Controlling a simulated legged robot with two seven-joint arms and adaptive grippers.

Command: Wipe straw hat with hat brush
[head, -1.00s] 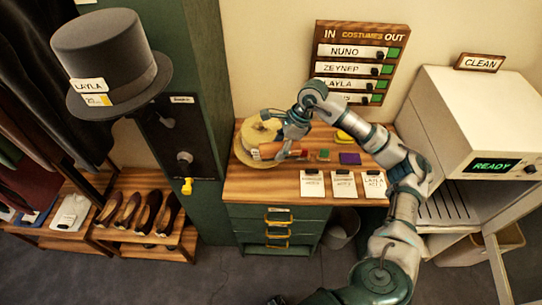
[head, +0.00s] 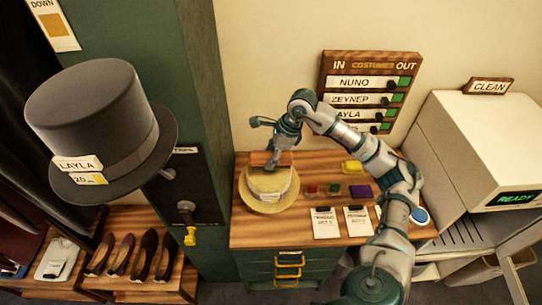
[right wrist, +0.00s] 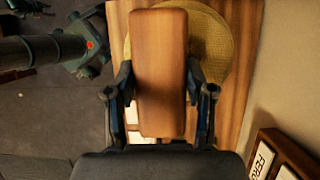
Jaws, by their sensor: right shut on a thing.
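The straw hat (head: 270,190) is pale yellow with a band and lies brim down on the left part of the wooden table. My right gripper (head: 278,158) is shut on the hat brush (head: 262,160), a brown wooden block, over the back of the hat's crown. In the right wrist view the brush (right wrist: 160,60) lies between the two fingers (right wrist: 160,100) and hides much of the straw hat (right wrist: 215,50) behind it. I cannot tell whether the brush touches the straw. My left gripper is not in the head view.
Small colored blocks (head: 335,190) and note cards (head: 325,223) lie right of the hat on the table (head: 245,240). A grey top hat (head: 95,120) stands at the left. A name board (head: 370,90) hangs behind, and a white cabinet (head: 480,150) stands at the right.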

